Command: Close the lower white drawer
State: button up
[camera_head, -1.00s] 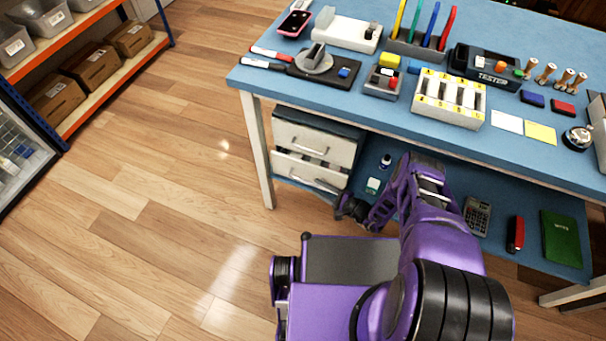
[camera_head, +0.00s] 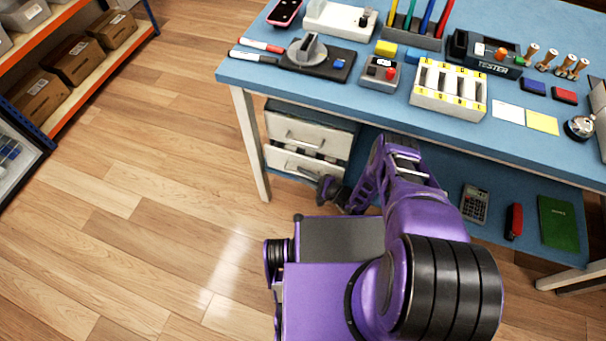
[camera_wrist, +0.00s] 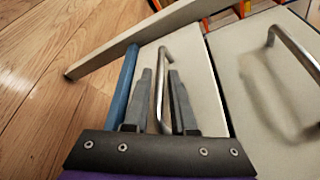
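The lower white drawer (camera_head: 284,161) is in the cabinet under the left part of the blue table. A narrow gap with dark contents shows above its front, so it stands partly open. My gripper (camera_head: 322,184) is at its handle, partly hidden by my arm in the head view. In the wrist view, the two fingers of my gripper (camera_wrist: 162,98) are apart, one on each side of the lower drawer's metal handle (camera_wrist: 165,62). I cannot tell whether they touch it. The upper drawer (camera_head: 318,135) is shut above; its front also shows in the wrist view (camera_wrist: 232,75).
The blue table (camera_head: 385,105) carries several trays and tools. A pale table leg (camera_head: 249,145) stands just left of the cabinet. The lower shelf (camera_head: 440,185) holds a calculator (camera_head: 475,204), a red stapler (camera_head: 514,222) and a green book (camera_head: 558,221).

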grip_shut()
dwell(1.1)
